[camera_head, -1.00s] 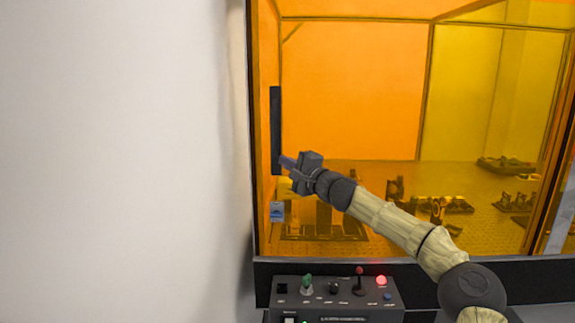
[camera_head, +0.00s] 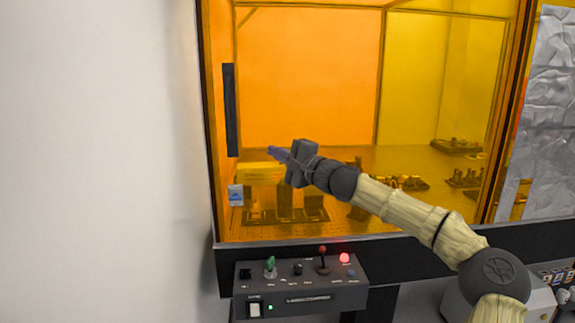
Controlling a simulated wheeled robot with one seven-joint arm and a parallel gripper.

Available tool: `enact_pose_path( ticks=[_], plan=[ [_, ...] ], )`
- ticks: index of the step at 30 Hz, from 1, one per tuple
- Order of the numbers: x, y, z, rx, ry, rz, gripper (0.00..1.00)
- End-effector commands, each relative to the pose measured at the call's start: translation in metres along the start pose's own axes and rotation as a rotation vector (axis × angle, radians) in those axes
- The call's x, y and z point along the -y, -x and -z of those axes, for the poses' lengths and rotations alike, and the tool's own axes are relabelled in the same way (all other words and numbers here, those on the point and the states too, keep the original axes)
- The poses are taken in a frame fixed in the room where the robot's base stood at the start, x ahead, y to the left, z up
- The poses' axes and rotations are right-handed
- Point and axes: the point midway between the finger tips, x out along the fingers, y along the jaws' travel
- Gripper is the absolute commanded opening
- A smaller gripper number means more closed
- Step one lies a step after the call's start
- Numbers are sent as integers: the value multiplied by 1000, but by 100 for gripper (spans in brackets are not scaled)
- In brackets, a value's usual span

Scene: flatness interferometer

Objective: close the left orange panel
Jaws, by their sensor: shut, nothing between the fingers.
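The left orange panel (camera_head: 310,90) is a large see-through sheet at the left of the enclosure's front. Its left edge is at the enclosure's left end, beside the white wall, and I see no open gap there. Its upright black handle (camera_head: 230,110) is near that edge. My gripper (camera_head: 273,152) is shut and empty, pointing left. In the picture it is to the right of the handle's lower end and apart from it. I cannot tell how far it is from the panel's surface.
A grey control box (camera_head: 300,284) with knobs and a lit red lamp sits below the panel. A crumpled silver sheet (camera_head: 553,120) is at the right. Optical parts (camera_head: 285,205) show through the orange. A plain white wall (camera_head: 100,160) fills the left.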

Motion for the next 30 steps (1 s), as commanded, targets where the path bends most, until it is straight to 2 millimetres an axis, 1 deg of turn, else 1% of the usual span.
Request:
enact_pose_path(
  ticks=[1, 3, 7, 18, 21, 23, 26, 29, 30],
  plan=[
    [-3, 9, 1, -1, 2, -1, 0],
    [-2, 18, 1, -1, 1, 0, 0],
    [-1, 28, 0, 0, 2, 0, 0],
    [0, 32, 0, -2, 2, 0, 0],
    [-6, 28, -5, 6, 15, -17, 0],
    [-17, 23, -14, 20, 35, -45, 0],
    [-49, 12, -38, 55, 95, -128, 0],
    [-98, 6, -67, 101, 186, -251, 0],
    [-120, 6, -77, 121, 228, -308, 0]
  ],
)
